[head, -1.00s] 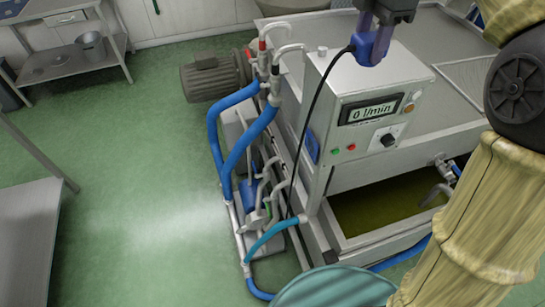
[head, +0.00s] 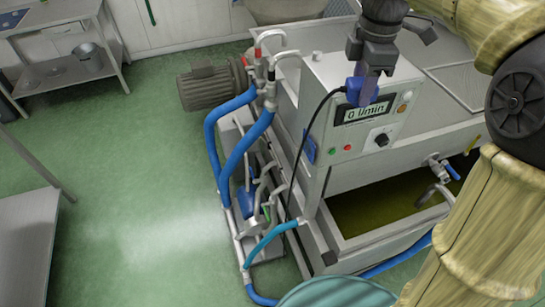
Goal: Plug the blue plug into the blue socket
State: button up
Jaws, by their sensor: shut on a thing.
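My gripper (head: 366,88) is shut on the blue plug (head: 354,88). It holds the plug in front of the upper front face of the steel control box, with its fingers partly hiding the plug. A black cable (head: 318,118) runs from the plug down the left side of the box. A blue fitting, which looks like the blue socket (head: 309,147), is on the box's left side face. The plug is apart from it, up and to the right in the picture. The socket's opening cannot be made out.
The control box (head: 350,150) has a display reading "0 l/min", buttons and a black knob (head: 382,139). Blue hoses (head: 233,150), pipes and a motor (head: 210,86) stand to its left. An open tank (head: 345,247) holds greenish liquid below. Green floor is clear at left.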

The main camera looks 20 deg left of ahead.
jog(key=d+f+m, duration=0.4)
jog(key=f+m, duration=0.3)
jog(key=f, duration=0.8)
jog(key=w+d+f+m, duration=0.1)
jog(key=d+f+m, duration=0.3)
jog(key=f, duration=1.2)
jog(key=w+d+f+m, duration=0.1)
jog(key=d+f+m, duration=0.2)
jog(key=f+m, duration=0.7)
notch_tip(320, 180, down, 6)
jog(key=shift+d+r, duration=0.1)
jog(key=shift+d, duration=0.3)
